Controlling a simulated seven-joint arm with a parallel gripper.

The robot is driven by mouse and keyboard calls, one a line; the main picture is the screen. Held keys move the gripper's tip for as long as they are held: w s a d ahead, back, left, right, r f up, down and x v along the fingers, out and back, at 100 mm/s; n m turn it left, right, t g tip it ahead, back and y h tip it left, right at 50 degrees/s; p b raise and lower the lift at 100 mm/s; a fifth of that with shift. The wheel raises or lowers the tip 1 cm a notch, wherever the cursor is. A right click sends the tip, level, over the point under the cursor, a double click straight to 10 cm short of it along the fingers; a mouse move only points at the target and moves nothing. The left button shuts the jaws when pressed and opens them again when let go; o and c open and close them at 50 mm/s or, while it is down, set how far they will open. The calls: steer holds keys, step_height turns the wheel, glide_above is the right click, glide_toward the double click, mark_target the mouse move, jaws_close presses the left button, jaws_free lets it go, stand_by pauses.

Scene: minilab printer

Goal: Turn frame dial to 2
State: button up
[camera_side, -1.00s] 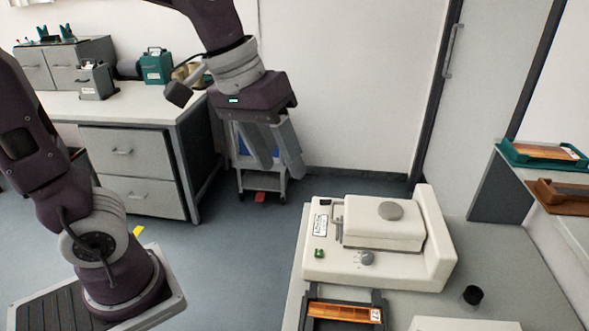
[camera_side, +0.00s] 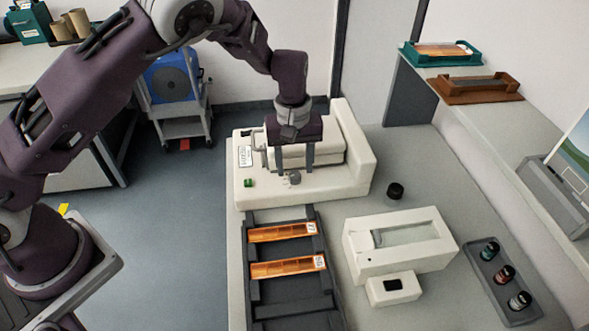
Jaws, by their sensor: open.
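The cream printer (camera_side: 352,187) stands at the back of the worktable. Its small grey dial (camera_side: 295,179) is on the front part of the top, with faint marks beside it that are too small to read. My gripper (camera_side: 294,168) points down over the printer, open and empty. Its two fingers are spread to the left and right, just behind the dial in the picture. I cannot tell how high the fingertips are above it, and no contact shows. The gripper hides part of the raised lid behind it.
A green button (camera_side: 249,183) sits left of the dial, with a metal handle behind it. In front is a dark rack (camera_side: 290,303) with orange film strips. A white device (camera_side: 400,243), a black cap (camera_side: 395,191) and a tray of bottles (camera_side: 494,254) stand to the right.

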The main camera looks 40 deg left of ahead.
step_height(320, 180, down, 2)
steer(key=shift+f, duration=0.1)
jaws_close()
steer(key=shift+m, duration=0.7)
jaws_free()
